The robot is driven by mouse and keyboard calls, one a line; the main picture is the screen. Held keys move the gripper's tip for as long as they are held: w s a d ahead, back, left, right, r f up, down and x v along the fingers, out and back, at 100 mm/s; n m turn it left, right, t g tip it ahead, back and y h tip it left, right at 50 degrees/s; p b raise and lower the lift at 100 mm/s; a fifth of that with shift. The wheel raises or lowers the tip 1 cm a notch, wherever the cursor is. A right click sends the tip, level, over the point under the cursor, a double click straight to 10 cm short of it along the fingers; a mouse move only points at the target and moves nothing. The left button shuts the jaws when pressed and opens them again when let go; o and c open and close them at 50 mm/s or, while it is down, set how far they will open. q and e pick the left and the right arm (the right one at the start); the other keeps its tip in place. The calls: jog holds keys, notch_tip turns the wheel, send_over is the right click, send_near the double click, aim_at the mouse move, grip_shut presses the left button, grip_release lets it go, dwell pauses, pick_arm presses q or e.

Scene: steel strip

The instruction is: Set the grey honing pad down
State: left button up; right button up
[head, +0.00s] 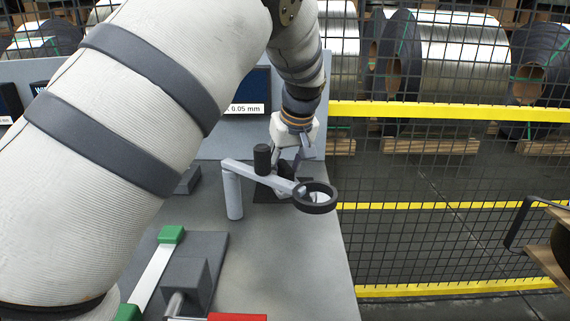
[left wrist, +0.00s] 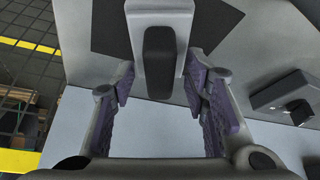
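My left gripper (head: 291,168) is over the far end of the bench, partly behind the magnifier arm in the head view. In the left wrist view my left gripper (left wrist: 160,82) has its purple-padded fingertips against both sides of a light grey block, which I take as the honing pad (left wrist: 183,45), with a dark rounded bar along its middle. A dark mat (left wrist: 108,28) lies beyond it on the bench; it shows partly in the head view (head: 265,196). Whether the pad touches the mat cannot be told. The right gripper is out of view.
A magnifier ring (head: 315,197) on a grey post (head: 233,195) stands close in front of the gripper. A dark box (head: 188,180) sits to the left. A fixture with green ends (head: 171,235) and a strip is nearer. The bench's right front (head: 290,265) is bare; mesh fencing stands beyond.

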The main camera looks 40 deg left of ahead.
pick_arm(q)
jog(key=shift+r, duration=0.1)
jog(key=v, duration=1.2)
jog(key=shift+p, duration=0.3)
jog(key=shift+d, duration=0.1)
